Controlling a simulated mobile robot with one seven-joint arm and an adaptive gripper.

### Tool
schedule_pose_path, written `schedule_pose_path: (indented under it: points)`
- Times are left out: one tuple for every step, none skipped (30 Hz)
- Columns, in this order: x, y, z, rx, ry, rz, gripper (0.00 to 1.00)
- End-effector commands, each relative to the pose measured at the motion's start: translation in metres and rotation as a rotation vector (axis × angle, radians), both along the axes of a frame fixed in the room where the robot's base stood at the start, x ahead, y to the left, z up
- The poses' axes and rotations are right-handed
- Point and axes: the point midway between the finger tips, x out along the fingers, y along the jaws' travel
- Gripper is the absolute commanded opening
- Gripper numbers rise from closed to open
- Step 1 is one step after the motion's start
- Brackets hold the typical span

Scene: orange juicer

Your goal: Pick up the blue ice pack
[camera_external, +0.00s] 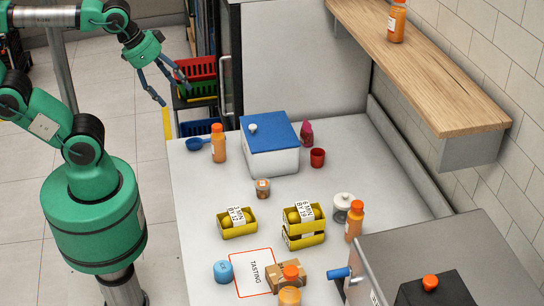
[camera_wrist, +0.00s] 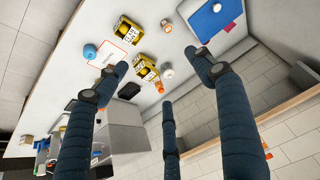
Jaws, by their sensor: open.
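The small blue rounded piece (camera_external: 223,271), which looks like the ice pack, sits on the white table at its near left part, left of the "TASTING" card (camera_external: 253,272). It also shows in the wrist view (camera_wrist: 90,51), at upper left. My gripper (camera_external: 173,88) is open and empty, up in the air beyond the table's far left corner, well away from the blue piece. In the wrist view its dark fingers (camera_wrist: 157,80) are spread wide with nothing between them.
Yellow crates (camera_external: 238,229) (camera_external: 304,238) and a small brown box (camera_external: 287,275) stand near the card. A grey machine (camera_external: 430,265) fills the near right.

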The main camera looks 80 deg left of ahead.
Motion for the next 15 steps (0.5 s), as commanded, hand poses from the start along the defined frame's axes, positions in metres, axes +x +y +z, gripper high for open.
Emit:
schedule_pose_path:
  points:
    - [0.000, 0.000, 0.000, 0.000, 0.000, 0.000, 0.68]
    - [0.000, 0.000, 0.000, 0.000, 0.000, 0.000, 0.68]
    - [0.000, 0.000, 0.000, 0.000, 0.000, 0.000, 0.68]
    - [0.000, 0.000, 0.000, 0.000, 0.000, 0.000, 0.68]
    - [0.000, 0.000, 0.000, 0.000, 0.000, 0.000, 0.68]
    - [0.000, 0.000, 0.000, 0.000, 0.000, 0.000, 0.68]
    - [0.001, 0.000, 0.000, -0.001, 0.001, 0.000, 0.68]
    - [0.001, -0.001, 0.000, -0.001, 0.002, 0.000, 0.68]
    - [0.003, -0.002, -0.001, -0.003, 0.005, -0.001, 0.68]
    - [0.004, -0.003, -0.001, -0.005, 0.007, -0.001, 0.68]
    - [0.006, -0.004, -0.002, -0.006, 0.010, -0.002, 0.68]
    - [0.009, -0.006, -0.003, -0.010, 0.016, -0.003, 0.68]
    - [0.012, -0.008, -0.005, -0.012, 0.021, -0.004, 0.68]
    - [0.015, -0.011, -0.007, -0.015, 0.027, -0.006, 0.68]
    - [0.020, -0.015, -0.009, -0.020, 0.035, -0.006, 0.68]
